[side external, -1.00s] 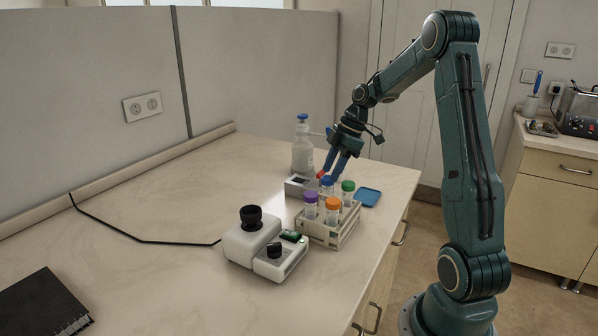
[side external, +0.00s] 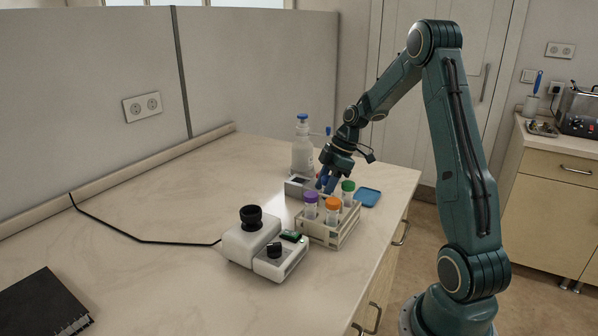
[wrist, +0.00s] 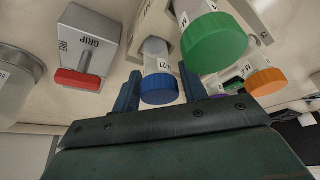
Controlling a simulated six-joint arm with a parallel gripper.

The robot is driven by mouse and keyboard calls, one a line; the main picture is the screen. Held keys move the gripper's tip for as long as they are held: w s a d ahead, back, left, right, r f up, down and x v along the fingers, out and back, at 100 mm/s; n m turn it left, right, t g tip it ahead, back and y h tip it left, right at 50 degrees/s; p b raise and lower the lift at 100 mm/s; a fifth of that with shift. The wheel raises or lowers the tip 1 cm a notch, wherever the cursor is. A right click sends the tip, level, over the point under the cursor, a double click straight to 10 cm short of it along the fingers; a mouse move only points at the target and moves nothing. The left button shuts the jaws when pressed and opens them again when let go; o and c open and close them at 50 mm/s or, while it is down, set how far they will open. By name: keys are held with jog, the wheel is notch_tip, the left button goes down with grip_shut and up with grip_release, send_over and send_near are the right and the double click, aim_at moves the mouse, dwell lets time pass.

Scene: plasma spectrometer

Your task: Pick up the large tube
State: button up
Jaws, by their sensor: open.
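A wooden rack (side external: 326,234) holds upright capped tubes: a purple-capped tube (side external: 311,205), an orange-capped tube (side external: 332,210), a green-capped tube (side external: 347,194) and a blue-capped tube. In the wrist view, the blue-capped tube (wrist: 161,88) sits between my open fingers. The green-capped tube (wrist: 215,42) is just to its upper right, and the orange-capped one (wrist: 266,80) lies farther right.
A grey box with a red lever (wrist: 80,83) marked GRIP stands beside the rack. A wash bottle (side external: 302,155) stands behind it. A white instrument (side external: 250,243) stands at front left. The bench's left side is mostly clear.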

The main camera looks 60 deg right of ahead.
jog(key=shift+c, duration=0.4)
grip_shut()
jog(key=shift+r, duration=0.2)
notch_tip(320, 180, up, 20)
jog(key=shift+f, duration=0.2)
dwell(0.7)
dwell(0.6)
